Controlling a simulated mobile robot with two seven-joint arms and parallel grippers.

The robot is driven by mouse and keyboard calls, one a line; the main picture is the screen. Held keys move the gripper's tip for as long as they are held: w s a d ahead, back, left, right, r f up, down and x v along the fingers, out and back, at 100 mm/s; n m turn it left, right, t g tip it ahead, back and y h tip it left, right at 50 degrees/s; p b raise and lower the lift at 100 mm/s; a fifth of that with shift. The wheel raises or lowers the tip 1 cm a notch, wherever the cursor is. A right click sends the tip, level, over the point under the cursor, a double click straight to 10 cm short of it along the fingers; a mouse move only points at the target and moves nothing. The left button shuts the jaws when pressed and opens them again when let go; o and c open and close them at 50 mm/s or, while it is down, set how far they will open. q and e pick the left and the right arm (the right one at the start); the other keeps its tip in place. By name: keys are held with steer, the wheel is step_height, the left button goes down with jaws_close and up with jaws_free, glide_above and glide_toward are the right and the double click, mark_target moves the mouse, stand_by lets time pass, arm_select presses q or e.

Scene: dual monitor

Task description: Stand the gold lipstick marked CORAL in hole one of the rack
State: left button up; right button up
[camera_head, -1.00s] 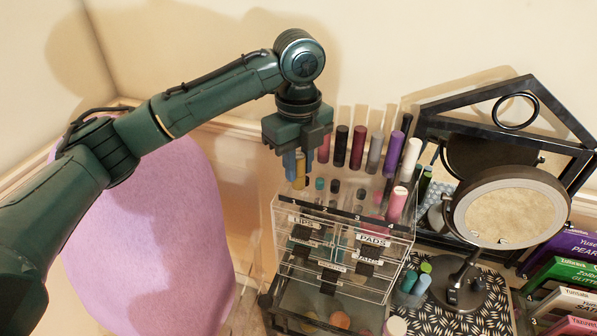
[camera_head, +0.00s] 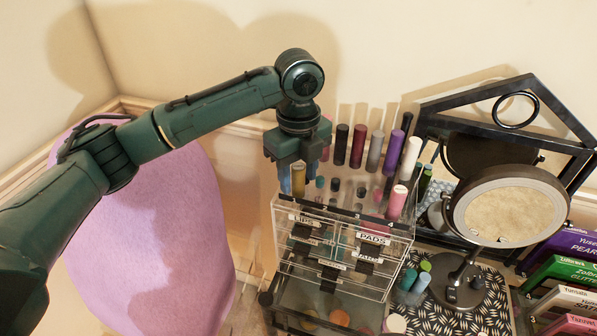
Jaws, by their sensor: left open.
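The gold lipstick (camera_head: 298,180) is upright at the front left of the rack (camera_head: 345,213) on top of the clear organizer, near the left end of its numbered front edge. Its marking is too small to read. My left gripper (camera_head: 298,175) points straight down over it, open, with one blue fingertip on each side of the lipstick. I cannot tell whether the fingertips touch it or how deep its foot sits, and the gripper hides its top. My right gripper is not in view.
Several tall tubes, such as a purple one (camera_head: 391,152) and a white one (camera_head: 410,158), stand behind and to the right. A pink lipstick (camera_head: 397,203) stands at the rack's right end. A round mirror (camera_head: 510,212) is at right, a pink chair back (camera_head: 150,230) at left.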

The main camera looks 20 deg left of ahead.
mark_target(298, 167)
arm_select(q)
steer(key=shift+r, duration=0.1)
step_height(298, 167, up, 12)
steer(key=shift+f, duration=0.25)
steer(key=shift+r, duration=0.3)
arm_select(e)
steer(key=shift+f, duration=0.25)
